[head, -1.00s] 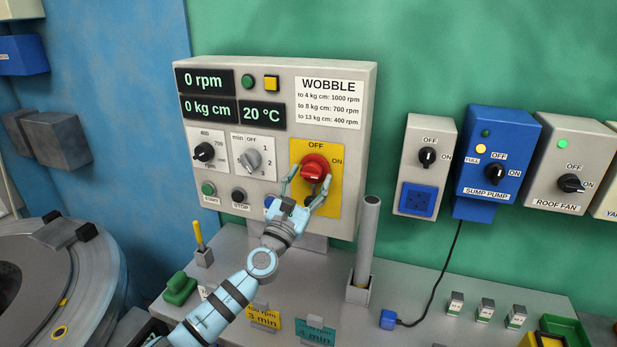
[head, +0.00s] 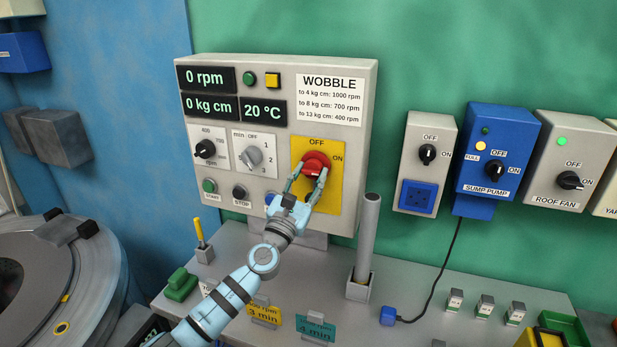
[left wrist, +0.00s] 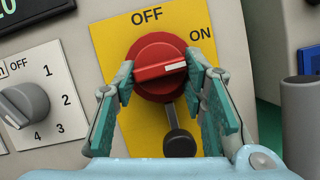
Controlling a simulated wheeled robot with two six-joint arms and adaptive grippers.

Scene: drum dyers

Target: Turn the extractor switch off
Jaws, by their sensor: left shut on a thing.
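The extractor switch is a red rotary knob (head: 316,161) on a yellow plate (head: 331,194) marked OFF at the top and ON at the right. It also shows in the left wrist view (left wrist: 158,62), where its white pointer line lies nearly level and points right, toward ON. My left gripper (head: 307,178) is shut on the knob from below, with a finger on either side; the fingers frame it in the left wrist view (left wrist: 161,80). My right gripper is not in view.
The grey control panel (head: 281,69) also carries a black rpm knob (head: 205,149), a grey minute dial (head: 252,158) and push buttons. An upright grey tube (head: 368,235) stands at the panel's right. Sump pump (head: 497,168) and roof fan (head: 570,181) switches are further right.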

